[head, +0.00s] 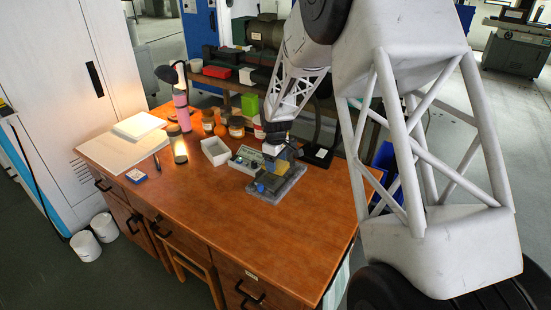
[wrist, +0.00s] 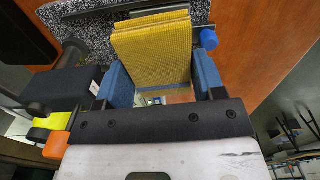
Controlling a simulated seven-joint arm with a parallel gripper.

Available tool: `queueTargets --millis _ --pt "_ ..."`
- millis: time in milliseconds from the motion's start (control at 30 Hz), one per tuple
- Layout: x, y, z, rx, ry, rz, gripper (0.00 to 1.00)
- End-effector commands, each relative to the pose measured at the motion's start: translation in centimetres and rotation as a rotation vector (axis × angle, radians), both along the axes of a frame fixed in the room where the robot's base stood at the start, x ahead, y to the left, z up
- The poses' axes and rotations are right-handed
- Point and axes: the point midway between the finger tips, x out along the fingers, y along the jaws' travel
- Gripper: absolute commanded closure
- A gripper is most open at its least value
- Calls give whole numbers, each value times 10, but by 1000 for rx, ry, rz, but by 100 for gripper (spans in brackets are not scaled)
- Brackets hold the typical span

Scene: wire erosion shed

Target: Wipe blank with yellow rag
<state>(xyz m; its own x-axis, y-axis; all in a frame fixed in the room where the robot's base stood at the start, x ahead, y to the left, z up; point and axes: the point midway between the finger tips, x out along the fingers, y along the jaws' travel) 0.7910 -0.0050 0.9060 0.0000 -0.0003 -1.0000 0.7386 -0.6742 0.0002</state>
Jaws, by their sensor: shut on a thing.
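My gripper (head: 271,166) is low over the granite plate (head: 290,184) at the right part of the wooden desk. In the wrist view its two blue fingers (wrist: 163,80) are shut on the folded yellow rag (wrist: 152,45), which is in several layers. The rag hangs beyond the fingertips, over the speckled plate (wrist: 90,38). A dark bar with a blue knob (wrist: 209,39) lies right by the rag's far edge. I cannot make out the blank; the rag and gripper may hide it. Whether the rag touches anything cannot be told.
The desk's front (head: 215,215) is clear.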

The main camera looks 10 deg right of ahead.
Motion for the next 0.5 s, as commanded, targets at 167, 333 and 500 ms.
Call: queueTargets --millis 167,333,500 --pt "0 0 -14 0 1 0 56" --pt "0 0 -24 0 0 0 56" --pt "0 0 -29 -1 1 0 56"
